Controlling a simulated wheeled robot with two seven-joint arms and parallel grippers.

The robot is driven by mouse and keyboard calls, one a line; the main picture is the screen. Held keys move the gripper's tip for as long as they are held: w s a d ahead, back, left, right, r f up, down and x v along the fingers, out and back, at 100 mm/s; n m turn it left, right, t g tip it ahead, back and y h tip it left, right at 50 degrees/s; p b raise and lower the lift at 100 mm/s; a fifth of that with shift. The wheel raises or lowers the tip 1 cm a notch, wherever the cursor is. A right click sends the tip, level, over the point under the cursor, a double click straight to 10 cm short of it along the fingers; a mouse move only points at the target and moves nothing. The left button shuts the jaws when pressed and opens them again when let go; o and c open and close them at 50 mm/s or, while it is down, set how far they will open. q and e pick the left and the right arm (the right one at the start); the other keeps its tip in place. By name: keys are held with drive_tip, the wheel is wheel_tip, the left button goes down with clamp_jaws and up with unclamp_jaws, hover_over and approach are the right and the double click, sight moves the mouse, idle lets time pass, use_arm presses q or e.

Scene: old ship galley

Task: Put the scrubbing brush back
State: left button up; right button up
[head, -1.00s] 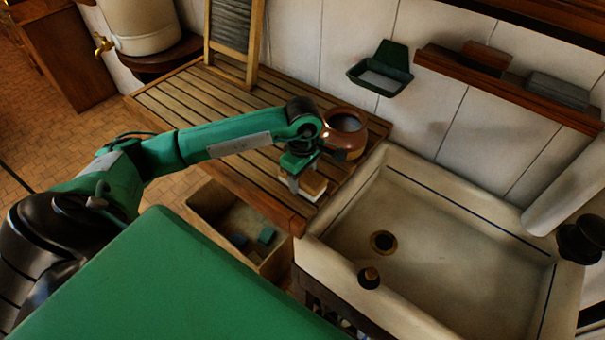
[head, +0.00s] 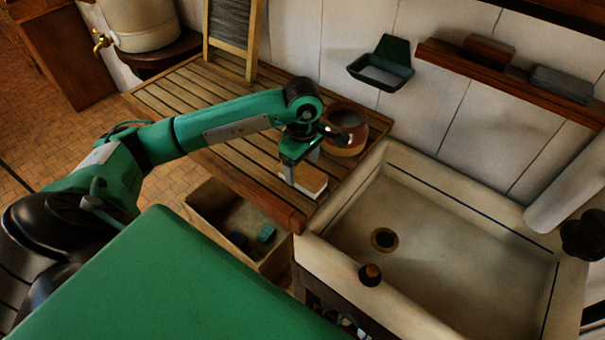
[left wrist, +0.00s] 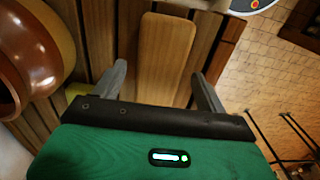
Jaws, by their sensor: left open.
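The scrubbing brush (head: 310,180) is a block with a flat wooden back and pale bristles below. It lies on the slatted wooden drainboard (head: 165,98), near its front right end beside the sink. My left gripper (head: 303,169) points down over it, open, with nothing held. In the left wrist view, the brush's wooden back (left wrist: 168,50) lies lengthwise between the two spread fingers of the left gripper (left wrist: 159,72), with a gap on each side. A dark green wall holder with a shallow tray (head: 382,72) hangs above the drainboard's back right. My right gripper is not in view.
A round copper-brown pot (head: 345,140) stands close behind the gripper; it also shows in the left wrist view (left wrist: 40,50). The sink (head: 460,255) is empty at right. A wooden shelf (head: 500,78) holds two blocks. An open box (head: 205,208) with small blocks sits below the drainboard.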

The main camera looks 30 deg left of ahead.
sight(303, 170)
use_arm(q)
wheel_tip(303, 170, up, 8)
drive_tip(key=b, duration=0.3)
drive_tip(key=shift+r, duration=0.5)
